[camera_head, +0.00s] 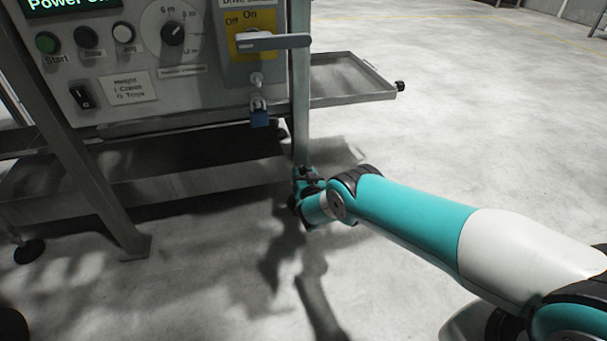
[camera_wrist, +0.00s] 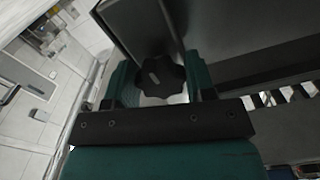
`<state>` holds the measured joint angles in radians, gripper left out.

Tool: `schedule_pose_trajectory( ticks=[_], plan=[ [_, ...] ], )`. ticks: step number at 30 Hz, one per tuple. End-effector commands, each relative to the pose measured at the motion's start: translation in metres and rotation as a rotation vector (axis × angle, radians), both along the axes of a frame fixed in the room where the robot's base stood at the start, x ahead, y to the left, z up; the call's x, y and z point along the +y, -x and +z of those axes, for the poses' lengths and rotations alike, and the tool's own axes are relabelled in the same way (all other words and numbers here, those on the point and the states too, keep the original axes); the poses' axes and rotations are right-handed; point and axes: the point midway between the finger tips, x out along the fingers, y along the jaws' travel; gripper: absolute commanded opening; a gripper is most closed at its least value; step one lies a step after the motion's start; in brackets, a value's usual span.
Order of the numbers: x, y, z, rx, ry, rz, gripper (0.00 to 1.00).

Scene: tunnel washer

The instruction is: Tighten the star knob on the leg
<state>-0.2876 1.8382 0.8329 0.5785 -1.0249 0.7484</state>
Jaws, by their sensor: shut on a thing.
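The star knob (camera_wrist: 158,77) is black with a lobed rim and a light bar mark on its face. In the wrist view it sits between the two teal fingers of my gripper (camera_wrist: 155,85), which is shut on it. The leg (camera_wrist: 138,22) is a dark metal post just beyond the knob. In the head view the leg (camera_head: 300,90) is the upright post at the machine's right corner. My gripper (camera_head: 305,185) is low at that post in the head view, and the knob is hidden there behind my wrist.
A control panel (camera_head: 130,85) with buttons, a dial and a yellow-backed switch handle (camera_head: 272,41) stands above left. A padlock (camera_head: 259,112) hangs below the switch. A grey side tray (camera_head: 350,82) juts right from the post. A lower tray (camera_head: 150,190) lies left. The floor right is clear.

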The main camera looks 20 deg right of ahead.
Motion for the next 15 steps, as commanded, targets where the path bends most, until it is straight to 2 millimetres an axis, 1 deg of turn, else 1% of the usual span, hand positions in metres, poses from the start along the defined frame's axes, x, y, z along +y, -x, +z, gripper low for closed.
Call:
schedule_pose_trajectory(
  ticks=[8,9,11,12,15],
  plan=[
    [0.0005,0.0008,-0.0012,0.002,-0.003,0.001,0.26],
    [0.0005,0.0008,-0.0012,0.002,-0.003,0.001,0.59],
    [0.0005,0.0007,-0.001,0.002,-0.002,0.001,0.73],
    [0.0004,0.0006,-0.0009,0.002,-0.002,0.001,0.75],
    [0.0003,0.0004,-0.0007,0.001,-0.001,0.001,0.75]
  ],
)
